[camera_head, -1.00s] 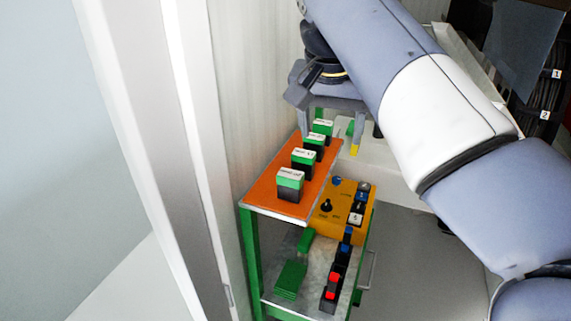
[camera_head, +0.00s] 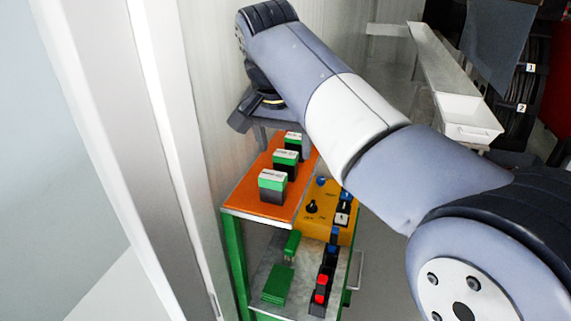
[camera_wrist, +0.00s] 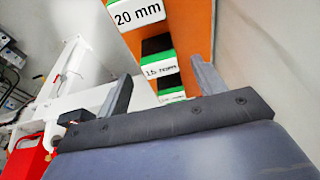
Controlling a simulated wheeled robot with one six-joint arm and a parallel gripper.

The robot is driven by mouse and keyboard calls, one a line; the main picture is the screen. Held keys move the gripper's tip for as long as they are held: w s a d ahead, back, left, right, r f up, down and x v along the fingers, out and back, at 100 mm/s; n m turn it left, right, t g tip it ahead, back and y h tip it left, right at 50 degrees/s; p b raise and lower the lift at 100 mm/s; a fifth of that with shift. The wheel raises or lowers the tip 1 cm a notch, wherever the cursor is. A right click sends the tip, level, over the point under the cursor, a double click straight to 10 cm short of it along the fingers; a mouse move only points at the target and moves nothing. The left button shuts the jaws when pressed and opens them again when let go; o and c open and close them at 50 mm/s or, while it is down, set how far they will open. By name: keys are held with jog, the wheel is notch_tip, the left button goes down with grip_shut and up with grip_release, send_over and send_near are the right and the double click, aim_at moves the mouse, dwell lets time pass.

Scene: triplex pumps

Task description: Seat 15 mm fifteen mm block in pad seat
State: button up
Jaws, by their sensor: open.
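The 15 mm block (camera_wrist: 160,68), green-topped with a white label and a dark body, stands in a row on an orange shelf top (camera_wrist: 185,20). In the wrist view it shows between the two fingers of my gripper (camera_wrist: 160,67), which is open and not closed on it. The 20 mm block (camera_wrist: 137,12) stands beyond it at the top edge. In the head view my gripper (camera_head: 262,128) is over the far end of the row; the fingers are mostly hidden. I cannot identify the pad seat.
The green-framed cart (camera_head: 236,265) stands against a pale wall. Other labelled blocks (camera_head: 272,186) share its orange top. A yellow box with knobs (camera_head: 313,225) adjoins it. Green pieces (camera_head: 277,285) and red-and-black parts (camera_head: 321,285) are on the lower shelf. A white tray (camera_head: 468,118) is at right.

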jog(key=shift+x, duration=1.15)
jog(key=c, duration=1)
jog(key=shift+c, duration=0.4)
jog(key=shift+r, duration=0.1)
